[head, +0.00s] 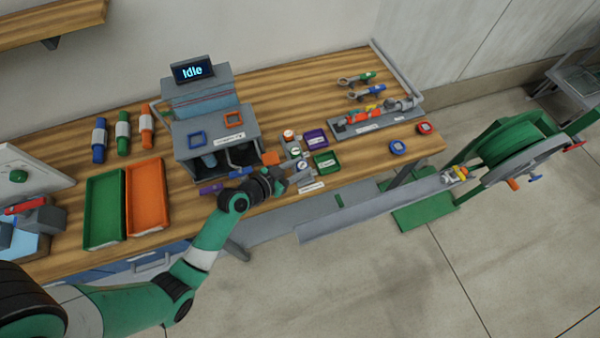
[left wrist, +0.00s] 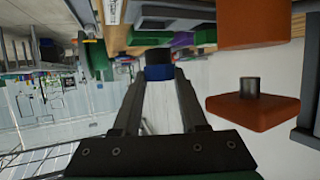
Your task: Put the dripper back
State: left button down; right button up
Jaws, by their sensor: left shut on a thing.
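My left gripper (head: 277,180) is at the front edge of the wooden bench, just right of the grey test machine (head: 215,125). In the left wrist view the gripper (left wrist: 158,75) is shut on a small blue piece with a dark top (left wrist: 158,72), seemingly the dripper. In the head view the held piece is hidden or too small to make out. A small grey rack (head: 294,150) with round-topped pieces stands just beyond the gripper. A purple tray (head: 316,138) and a green tray (head: 326,162) are to its right. My right gripper is not in view.
An orange block (head: 270,158) sits close beside the gripper; an orange piece with a dark stem (left wrist: 252,108) shows in the wrist view. Large green (head: 104,210) and orange (head: 147,198) trays lie left. A tool holder (head: 375,118) and green reel (head: 520,140) are right.

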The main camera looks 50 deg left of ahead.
pick_arm(q)
jog(key=f, duration=0.1)
jog(key=f+b, duration=0.1)
jog(key=f, duration=0.1)
jog(key=shift+w+a+f, duration=0.1)
jog(key=shift+w, duration=0.25)
jog(key=shift+f+b, duration=0.3)
jog(key=shift+f, duration=0.05)
jog(key=shift+f, duration=0.15)
jog(key=shift+c, duration=2.2)
grip_release()
